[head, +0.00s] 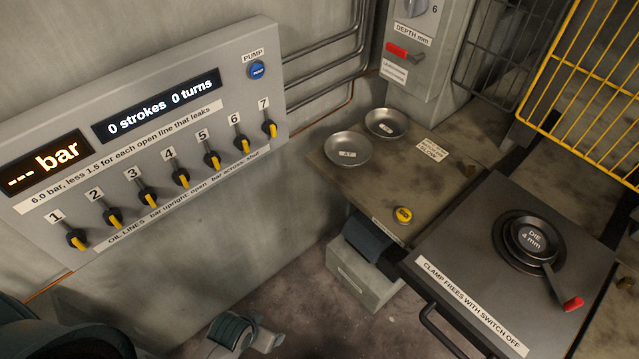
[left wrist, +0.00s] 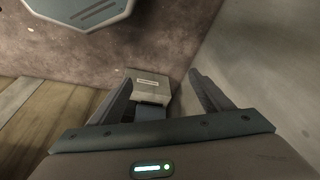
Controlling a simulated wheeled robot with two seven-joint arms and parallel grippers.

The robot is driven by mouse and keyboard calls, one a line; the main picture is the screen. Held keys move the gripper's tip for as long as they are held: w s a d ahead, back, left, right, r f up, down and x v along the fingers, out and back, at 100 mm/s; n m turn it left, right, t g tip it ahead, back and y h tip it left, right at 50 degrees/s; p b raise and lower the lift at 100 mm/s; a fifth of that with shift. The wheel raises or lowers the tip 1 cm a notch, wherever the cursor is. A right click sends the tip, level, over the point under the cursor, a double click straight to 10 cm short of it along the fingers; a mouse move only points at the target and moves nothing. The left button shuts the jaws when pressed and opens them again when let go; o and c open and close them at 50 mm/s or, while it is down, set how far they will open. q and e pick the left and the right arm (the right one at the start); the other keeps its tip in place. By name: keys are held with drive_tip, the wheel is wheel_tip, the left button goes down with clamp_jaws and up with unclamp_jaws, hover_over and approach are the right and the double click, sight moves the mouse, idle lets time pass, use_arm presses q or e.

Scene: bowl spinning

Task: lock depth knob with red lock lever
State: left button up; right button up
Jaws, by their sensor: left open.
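The depth knob (head: 415,6) is a grey dial at the top edge of the head view, on a grey box with a "DEPTH mm" label; its upper part is cut off. The red lock lever (head: 398,50) sits just below that label and points roughly left. My left gripper (left wrist: 160,85) is open and empty in the left wrist view, pointing down over the floor, away from the knob and lever. In the head view, part of my arm shows at the bottom left, well below the lever. My right gripper is not in view.
A panel (head: 40,205) with several yellow-handled valves fills the left. Two metal bowls (head: 348,148) rest on a bench beneath the depth box. A yellow mesh guard (head: 560,70) stands at the right, above a die table (head: 460,262) with a red-tipped lever. A low grey box (head: 365,285) stands on the floor.

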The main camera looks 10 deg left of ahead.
use_arm(q)
drive_tip(key=w+d+r+m+t+h+p, duration=0.1)
drive_tip(key=w+d+r, duration=0.1)
drive_tip(key=w+r, duration=0.35)
drive_tip(key=w+d+r+t+p, duration=0.1)
drive_tip(key=w+d+r+p, duration=0.15)
drive_tip(key=r, duration=0.65)
drive_tip(key=w+d+r+m+t+h, duration=0.1)
drive_tip(key=w+d+r+t+h, duration=0.2)
drive_tip(key=w+r, duration=0.55)
drive_tip(key=w+d+r+m+t+h, duration=0.2)
drive_tip(key=w+d+r, duration=0.4)
drive_tip(key=w, duration=0.6)
drive_tip(key=w+a+r+t+h, duration=0.1)
drive_tip(key=w+r+t+h, duration=0.1)
drive_tip(key=w+r, duration=0.6)
drive_tip(key=w+a+r+m+t+h, duration=0.1)
drive_tip(key=w+a+r+t+h, duration=0.1)
drive_tip(key=w+r, duration=0.7)
drive_tip(key=w, duration=0.3)
drive_tip(key=shift+w+a, duration=0.15)
drive_tip(key=shift+r, duration=0.1)
